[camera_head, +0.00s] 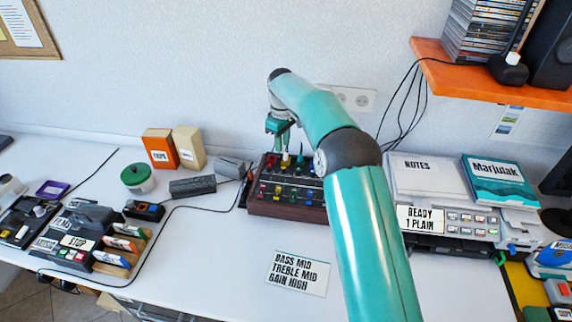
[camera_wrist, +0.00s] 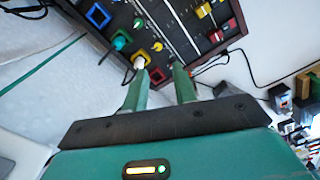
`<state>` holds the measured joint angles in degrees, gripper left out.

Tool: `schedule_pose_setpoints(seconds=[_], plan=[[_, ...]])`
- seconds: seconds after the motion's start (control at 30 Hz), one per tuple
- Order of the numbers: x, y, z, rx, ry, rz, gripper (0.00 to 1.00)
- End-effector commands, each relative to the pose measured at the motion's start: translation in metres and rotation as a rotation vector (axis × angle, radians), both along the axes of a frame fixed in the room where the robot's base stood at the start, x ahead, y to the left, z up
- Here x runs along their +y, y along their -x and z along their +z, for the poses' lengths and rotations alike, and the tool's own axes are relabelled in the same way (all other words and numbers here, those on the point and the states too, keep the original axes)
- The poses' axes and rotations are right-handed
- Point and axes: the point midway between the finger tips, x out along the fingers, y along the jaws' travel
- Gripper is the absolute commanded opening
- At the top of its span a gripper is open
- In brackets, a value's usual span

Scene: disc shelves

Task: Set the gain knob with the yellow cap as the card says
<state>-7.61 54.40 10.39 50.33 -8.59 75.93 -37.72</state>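The dark mixer box (camera_head: 288,208) with a wooden front stands on the white table against the wall and carries several coloured knobs. A card (camera_head: 298,273) in front of it reads BASS MID, TREBLE MID, GAIN HIGH. My gripper (camera_head: 284,148) is over the mixer's back left part, pointing down. In the wrist view its two fingers (camera_wrist: 160,68) are apart with nothing between them. A pale-topped knob with a yellow square surround (camera_wrist: 139,60) is by the left fingertip; I cannot tell whether they touch. A small yellow cap (camera_wrist: 157,46) shows just beyond it. Knob labels are unreadable.
A printer-like machine (camera_head: 450,222) stands to the right. An orange shelf (camera_head: 490,75) overhangs the right side.

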Motion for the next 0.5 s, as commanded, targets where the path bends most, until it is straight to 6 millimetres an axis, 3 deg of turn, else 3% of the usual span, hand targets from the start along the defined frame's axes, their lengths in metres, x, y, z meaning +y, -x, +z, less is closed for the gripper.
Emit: schedule_pose_setpoints(seconds=[0.3,0.5], plan=[[-0.005,-0.001,-0.065,0.002,0.002,-0.005,0.28],[-0.007,-0.002,-0.095,0.0,0.002,-0.006,0.28]])
